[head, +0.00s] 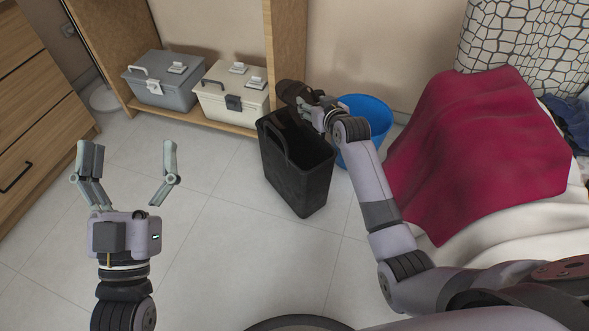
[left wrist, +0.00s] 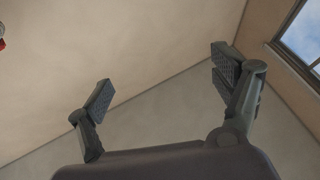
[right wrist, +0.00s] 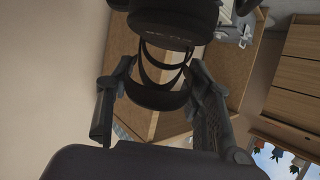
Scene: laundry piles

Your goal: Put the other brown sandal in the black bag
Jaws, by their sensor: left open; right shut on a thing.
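The black bag (head: 311,182) stands upright on the floor, with its open top facing up and a handle loop on its near left side. My right gripper (head: 305,100) is shut on a dark brown sandal (head: 289,88), at the far edge of the bag's opening in the head view. The sandal's straps and dark sole (right wrist: 170,22) show in the right wrist view, between and beyond the fingers (right wrist: 160,105). My left gripper (head: 129,165) is open and empty, over the floor left of the bag. The inside of the bag is mostly dark.
A blue bucket (head: 368,112) stands just right of the bag, partly behind my right arm. Grey (head: 160,92) and cream (head: 228,108) toolboxes sit on a wooden shelf behind. A red cloth (head: 480,150) covers the pile at right. A wooden drawer unit (head: 30,110) stands left.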

